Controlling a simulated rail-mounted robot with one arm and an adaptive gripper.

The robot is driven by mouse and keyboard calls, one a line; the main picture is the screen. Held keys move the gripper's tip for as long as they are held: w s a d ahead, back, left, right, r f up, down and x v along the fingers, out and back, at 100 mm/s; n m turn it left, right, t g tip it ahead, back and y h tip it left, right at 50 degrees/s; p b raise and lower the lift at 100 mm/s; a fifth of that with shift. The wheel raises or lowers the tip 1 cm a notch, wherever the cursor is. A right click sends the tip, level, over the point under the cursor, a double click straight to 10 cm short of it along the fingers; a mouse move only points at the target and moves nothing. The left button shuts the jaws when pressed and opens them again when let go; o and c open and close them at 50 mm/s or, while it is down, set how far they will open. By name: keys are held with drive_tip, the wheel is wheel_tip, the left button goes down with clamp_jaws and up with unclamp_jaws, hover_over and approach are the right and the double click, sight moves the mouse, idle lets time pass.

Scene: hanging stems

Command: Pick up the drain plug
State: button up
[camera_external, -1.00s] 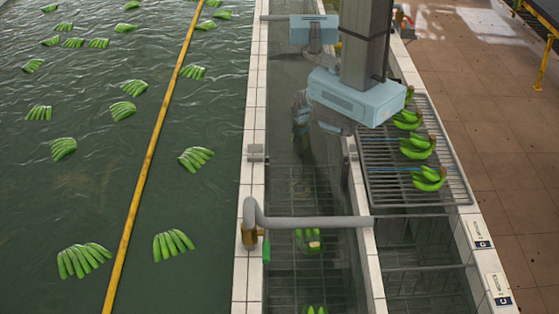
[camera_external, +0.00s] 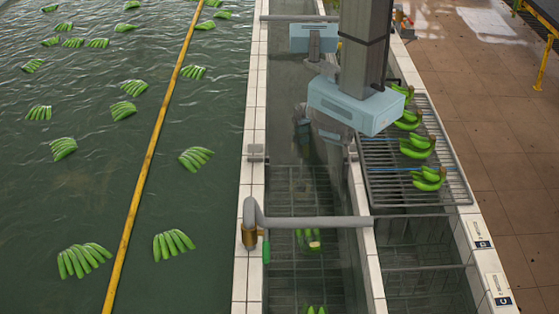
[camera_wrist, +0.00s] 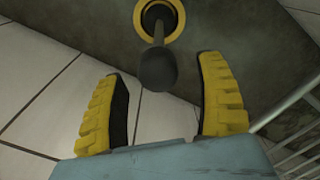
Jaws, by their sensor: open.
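The drain plug (camera_wrist: 157,69) shows in the wrist view as a dark grey rounded knob on a stem. Its stem runs up to a yellow-rimmed dark round drain opening (camera_wrist: 170,36) at the top of the picture. My gripper (camera_wrist: 162,67) is open, with one yellow-and-black finger on each side of the knob. The knob lies between the fingertips, with gaps on both sides and no visible contact. In the external view my arm hangs over the narrow channel, and the plug and fingers cannot be made out clearly there.
White tiles (camera_wrist: 40,95) and a grey wall border the drain. A metal rack (camera_wrist: 295,120) is close at right. In the external view, a grey pipe (camera_external: 310,222) crosses the channel. A slatted rack (camera_external: 385,190) with banana bunches stands right; a pool (camera_external: 70,200) lies left.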

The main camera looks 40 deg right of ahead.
sight(301, 157)
drive_tip(key=shift+d+f+b, duration=0.3)
drive_tip(key=shift+f+b, duration=0.15)
drive_tip(key=shift+f, duration=0.5)
drive_tip(key=shift+f+b, duration=0.45)
drive_tip(key=shift+f, duration=0.35)
